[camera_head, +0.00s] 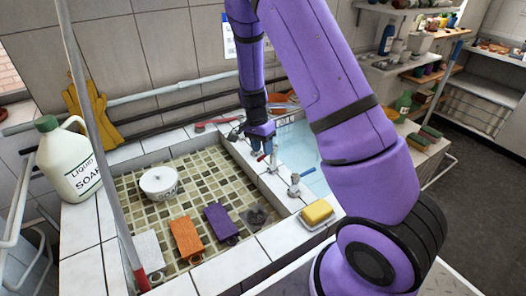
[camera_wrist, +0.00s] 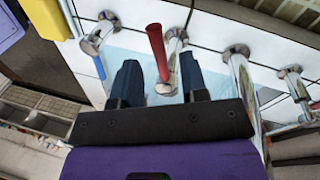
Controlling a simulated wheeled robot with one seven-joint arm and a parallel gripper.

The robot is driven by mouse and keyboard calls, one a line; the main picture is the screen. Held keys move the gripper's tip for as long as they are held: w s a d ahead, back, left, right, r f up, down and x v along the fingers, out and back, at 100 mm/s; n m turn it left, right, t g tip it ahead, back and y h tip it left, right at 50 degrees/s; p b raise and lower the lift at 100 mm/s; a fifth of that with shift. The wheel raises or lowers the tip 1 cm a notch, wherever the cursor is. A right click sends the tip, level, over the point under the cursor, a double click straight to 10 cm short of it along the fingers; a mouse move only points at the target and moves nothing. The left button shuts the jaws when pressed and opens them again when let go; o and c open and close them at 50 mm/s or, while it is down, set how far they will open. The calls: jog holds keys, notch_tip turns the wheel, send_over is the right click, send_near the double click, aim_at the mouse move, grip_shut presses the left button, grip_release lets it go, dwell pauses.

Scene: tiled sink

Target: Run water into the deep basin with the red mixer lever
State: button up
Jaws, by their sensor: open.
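The red mixer lever (camera_wrist: 157,45) shows in the wrist view as a red handle on a chrome mixer (camera_wrist: 172,44). My gripper (camera_wrist: 159,64) is open, with one dark finger on each side of the lever in that picture. I cannot tell whether either finger touches it. In the head view my gripper (camera_head: 262,146) points down at the mixer on the tiled ledge, and my arm hides part of that area. The deep basin (camera_head: 303,148) is pale blue inside and lies right of the ledge, partly hidden by my arm. I see no clear running stream.
A second tap (camera_head: 294,189) with a blue lever (camera_head: 305,172) stands nearer on the ledge, beside a yellow sponge (camera_head: 317,211). The shallow tiled basin (camera_head: 200,170) on the left holds a white bowl (camera_head: 159,183) and coloured blocks. Pipes run along the back wall.

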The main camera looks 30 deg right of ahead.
jog(key=shift+s+f, duration=0.15)
jog(key=shift+f, duration=0.7)
grip_shut()
jog(key=w+m, duration=0.1)
jog(key=m, duration=0.1)
jog(key=w+m, duration=0.1)
jog(key=m, duration=0.1)
jog(key=shift+y, duration=0.4)
grip_release()
